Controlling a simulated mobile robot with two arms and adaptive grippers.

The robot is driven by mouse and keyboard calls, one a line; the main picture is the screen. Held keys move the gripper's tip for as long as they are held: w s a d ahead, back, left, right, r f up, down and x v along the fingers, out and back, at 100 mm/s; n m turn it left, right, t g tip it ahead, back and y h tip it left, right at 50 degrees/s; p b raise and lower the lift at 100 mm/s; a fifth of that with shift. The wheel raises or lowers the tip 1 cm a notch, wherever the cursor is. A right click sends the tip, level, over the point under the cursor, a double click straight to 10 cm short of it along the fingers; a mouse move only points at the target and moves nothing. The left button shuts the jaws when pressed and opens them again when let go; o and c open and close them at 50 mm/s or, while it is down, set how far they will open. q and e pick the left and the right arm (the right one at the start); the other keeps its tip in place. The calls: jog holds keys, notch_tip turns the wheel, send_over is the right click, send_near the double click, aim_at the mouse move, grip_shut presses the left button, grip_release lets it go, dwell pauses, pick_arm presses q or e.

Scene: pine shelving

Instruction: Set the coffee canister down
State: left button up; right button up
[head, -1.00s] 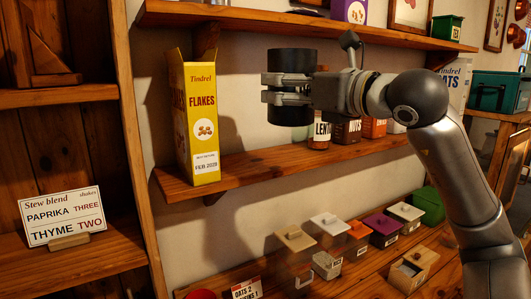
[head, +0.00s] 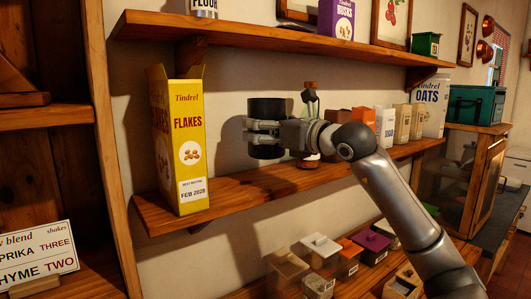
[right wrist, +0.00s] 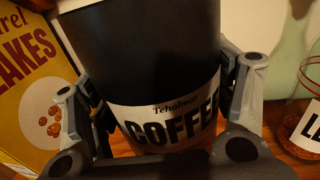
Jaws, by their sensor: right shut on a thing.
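The coffee canister (head: 267,108) is a black cylinder; in the right wrist view (right wrist: 150,60) it has a white band reading "COFFEE". My right gripper (head: 262,132) is shut around its middle, with a finger on each side in the right wrist view (right wrist: 165,105). The canister is upright in the head view, at the middle shelf (head: 250,200), right of the yellow flakes box. My left gripper is not in view.
The yellow flakes box (head: 188,150) stands at the shelf's left end. A jar (right wrist: 303,130) stands close right of the canister. Farther right are several packets and the oats bag (head: 430,108). The upper shelf (head: 260,40) hangs above. Lidded boxes (head: 320,250) sit below.

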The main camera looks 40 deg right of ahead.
jog(key=shift+w+d+f, duration=0.45)
jog(key=shift+d+f, duration=0.15)
jog(key=shift+f, duration=0.25)
jog(key=shift+w+d+f+p, duration=0.15)
jog(key=shift+d+f+p, duration=0.05)
jog(key=shift+f+p, duration=0.1)
jog(key=shift+w+d+f, duration=0.25)
jog(key=shift+w+f, duration=0.15)
jog(key=shift+f, duration=0.3)
notch_tip(320, 180, down, 2)
jog(key=shift+p, duration=0.7)
jog(key=shift+f, duration=0.3)
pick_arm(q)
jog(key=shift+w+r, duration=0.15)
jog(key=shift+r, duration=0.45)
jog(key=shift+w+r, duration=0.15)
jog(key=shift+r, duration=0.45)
